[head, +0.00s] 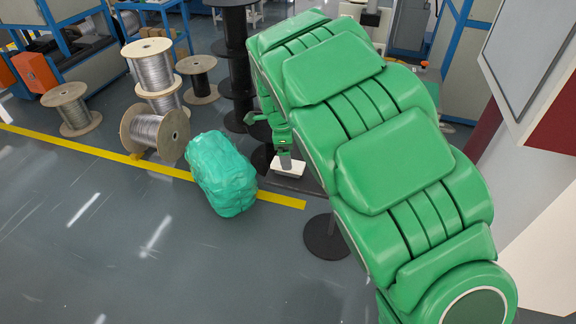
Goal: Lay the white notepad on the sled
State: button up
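My green arm fills the middle and right of the head view and hides much of the floor behind it. My gripper (285,162) is small and far off at the arm's end, pointing down. A small flat white thing, likely the white notepad (291,171), is right at its grey tip. I cannot tell whether the fingers are closed on it or only touch it. A dark flat slab (293,184), perhaps the sled, shows just below the white thing. Its right part is hidden by my arm, and the gap between the two is unclear.
A teal wrapped bundle (222,173) lies on the floor left of my gripper. Wire spools (160,133) stand further left, and a black reel stand (238,60) rises behind. A round dark base (326,237) is nearer. The floor at front left is clear past the yellow line (90,149).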

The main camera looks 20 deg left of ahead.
jog(key=shift+w+a+f, duration=0.1)
jog(key=shift+w+f, duration=0.1)
jog(key=shift+f, duration=1.1)
jog(key=shift+w+f, duration=0.2)
jog(key=shift+f, duration=1.1)
jog(key=c, duration=1.4)
jog(key=shift+r, duration=0.15)
